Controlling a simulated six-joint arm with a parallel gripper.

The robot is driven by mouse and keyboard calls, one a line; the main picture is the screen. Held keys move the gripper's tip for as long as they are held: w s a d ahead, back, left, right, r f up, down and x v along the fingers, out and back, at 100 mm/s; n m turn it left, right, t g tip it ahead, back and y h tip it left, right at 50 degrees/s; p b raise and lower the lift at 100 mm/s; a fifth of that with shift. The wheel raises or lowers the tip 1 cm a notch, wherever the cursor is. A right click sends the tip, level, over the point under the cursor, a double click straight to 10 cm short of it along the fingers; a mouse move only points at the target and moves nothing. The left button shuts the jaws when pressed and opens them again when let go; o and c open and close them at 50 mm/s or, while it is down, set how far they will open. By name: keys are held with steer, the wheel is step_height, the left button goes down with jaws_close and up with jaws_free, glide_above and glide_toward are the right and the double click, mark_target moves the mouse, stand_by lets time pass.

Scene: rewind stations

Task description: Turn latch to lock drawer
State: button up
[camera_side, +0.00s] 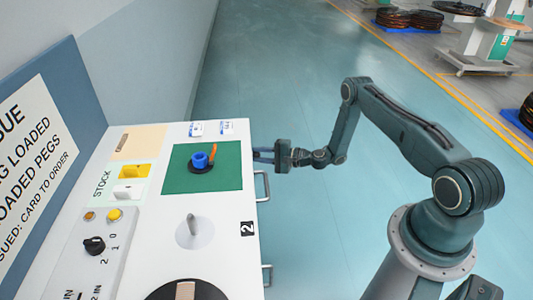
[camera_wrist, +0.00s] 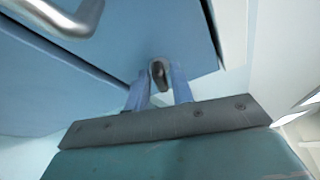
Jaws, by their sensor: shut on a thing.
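A small dark latch (camera_wrist: 158,70) shows on the blue drawer front (camera_wrist: 120,38) in the wrist view. My gripper (camera_side: 263,155) reaches the cabinet's front face from the right in the side view. In the wrist view its two blue fingers stand on either side of the latch, shut on it. The drawer's metal handle (camera_wrist: 68,18) is at the upper left there; it also shows just below my gripper in the side view (camera_side: 263,186). The latch is hidden in the side view. The drawer looks flush with the cabinet, but its exact seating is hard to tell.
The white cabinet top (camera_side: 225,265) carries a green mat (camera_side: 230,180) with a blue part (camera_side: 199,160), an upright peg (camera_side: 193,226) and a switch panel (camera_side: 85,255). A second handle (camera_side: 267,275) is lower on the front. The floor around my arm is clear.

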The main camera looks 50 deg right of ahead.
steer(key=shift+n+t, duration=0.3)
steer(key=shift+n, duration=0.2)
steer(key=o, duration=0.7)
steer(key=shift+o, duration=0.2)
step_height(320, 180, up, 20)
stand_by(0.9)
